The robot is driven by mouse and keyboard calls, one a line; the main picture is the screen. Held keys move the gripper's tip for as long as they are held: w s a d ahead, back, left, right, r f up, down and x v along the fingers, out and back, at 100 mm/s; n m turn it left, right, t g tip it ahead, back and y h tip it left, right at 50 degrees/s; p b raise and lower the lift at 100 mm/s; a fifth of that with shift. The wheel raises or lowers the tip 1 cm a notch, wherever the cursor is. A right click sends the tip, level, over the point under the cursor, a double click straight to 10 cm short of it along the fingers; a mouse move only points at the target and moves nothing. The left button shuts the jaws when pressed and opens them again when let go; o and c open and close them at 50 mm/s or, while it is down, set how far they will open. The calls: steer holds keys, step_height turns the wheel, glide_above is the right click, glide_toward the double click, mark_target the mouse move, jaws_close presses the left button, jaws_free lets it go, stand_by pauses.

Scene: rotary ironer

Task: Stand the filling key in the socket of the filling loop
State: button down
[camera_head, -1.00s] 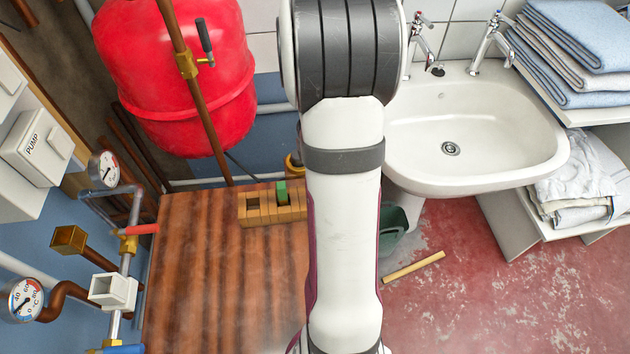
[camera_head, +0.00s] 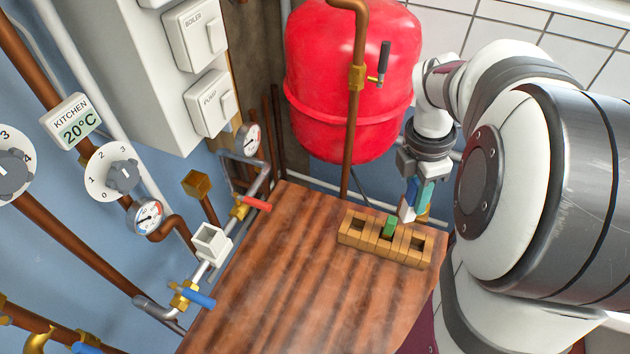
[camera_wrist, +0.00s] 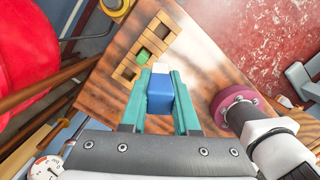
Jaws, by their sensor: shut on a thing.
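My gripper (camera_head: 416,196) has teal fingers and is shut on a blue block with a white end, which looks like the filling key (camera_wrist: 160,95). In the head view the key (camera_head: 407,207) hangs just above and behind the right part of a wooden rack (camera_head: 352,241). The gripper points down. The filling loop's socket looks to be the white, open-topped square box (camera_head: 210,243) on the pipe between the red and blue valve handles, left of the table. It is well to the left of my gripper, and its opening looks empty.
The rack holds a green block (camera_head: 389,226) in its middle slot; the outer slots look empty. The wooden table top (camera_head: 300,270) is otherwise clear. A red vessel (camera_head: 345,80) with a copper pipe (camera_head: 352,130) stands behind it. Gauges and the red lever (camera_head: 257,203) crowd the socket.

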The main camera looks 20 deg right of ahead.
steer(key=w+a+r+n, duration=0.3)
steer(key=a+n, duration=0.1)
steer(key=a, duration=0.4)
steer(key=w+a+r+n+t, duration=0.1)
steer(key=w+a+r+n, duration=0.15)
steer(key=a, duration=0.55)
steer(key=w+a+r+n, duration=0.3)
steer(key=a+n, duration=0.2)
steer(key=a, duration=0.3)
glide_above(203, 225)
steer(key=s, duration=0.2)
step_height(203, 225, down, 7)
step_height(203, 225, down, 4)
steer(key=shift+d+r+m, duration=0.15)
steer(key=shift+m, duration=0.1)
steer(key=shift+f, duration=0.2)
steer(key=shift+f, duration=0.2)
